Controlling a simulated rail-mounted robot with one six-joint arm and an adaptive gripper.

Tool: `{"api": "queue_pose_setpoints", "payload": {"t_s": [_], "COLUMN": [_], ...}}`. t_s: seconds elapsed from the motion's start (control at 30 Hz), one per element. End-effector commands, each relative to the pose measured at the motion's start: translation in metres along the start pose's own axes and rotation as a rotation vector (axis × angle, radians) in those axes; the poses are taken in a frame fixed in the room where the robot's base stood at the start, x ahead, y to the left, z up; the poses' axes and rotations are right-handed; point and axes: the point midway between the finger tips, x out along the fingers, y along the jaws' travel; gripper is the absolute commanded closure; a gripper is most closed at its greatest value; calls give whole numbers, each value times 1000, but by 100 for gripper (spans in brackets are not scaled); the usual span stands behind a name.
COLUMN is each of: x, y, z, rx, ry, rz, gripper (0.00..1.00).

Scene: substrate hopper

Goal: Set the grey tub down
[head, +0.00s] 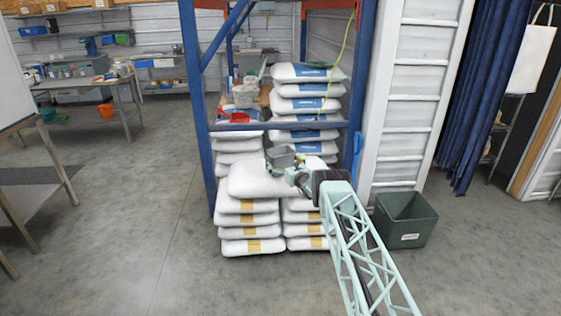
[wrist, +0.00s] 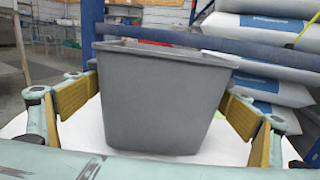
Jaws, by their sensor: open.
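The grey tub (head: 281,158) stands upright on the top white sack (head: 255,182) of the front pile, near its back. In the wrist view the tub (wrist: 160,100) fills the middle, its rim at the top and its narrower base over the white surface. My gripper (head: 290,170) is at the tub's near side in the head view. In the wrist view its jaws (wrist: 162,97) are open, with one tan finger pad on each side of the tub. Gaps show beside the lower walls; near the rim I cannot tell whether the pads touch. The tub's far side is hidden.
A blue rack post (head: 196,110) and crossbeam (head: 275,126) stand close behind the front pile. Taller sack stacks (head: 305,105) rise behind the beam. A dark green bin (head: 405,219) sits on the floor at right. The floor at left is clear.

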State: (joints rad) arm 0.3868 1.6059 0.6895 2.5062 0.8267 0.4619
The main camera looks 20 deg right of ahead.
Motion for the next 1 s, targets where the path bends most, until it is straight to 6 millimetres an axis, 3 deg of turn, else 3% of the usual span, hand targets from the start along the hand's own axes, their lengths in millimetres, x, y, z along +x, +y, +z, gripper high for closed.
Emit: {"api": "queue_pose_setpoints", "payload": {"t_s": [0.47, 1.0], "x": [-8, -49], "y": [0, -1], "z": [3, 3], "rx": [1, 1], "ry": [1, 1], "rz": [0, 0], "gripper": [4, 4]}}
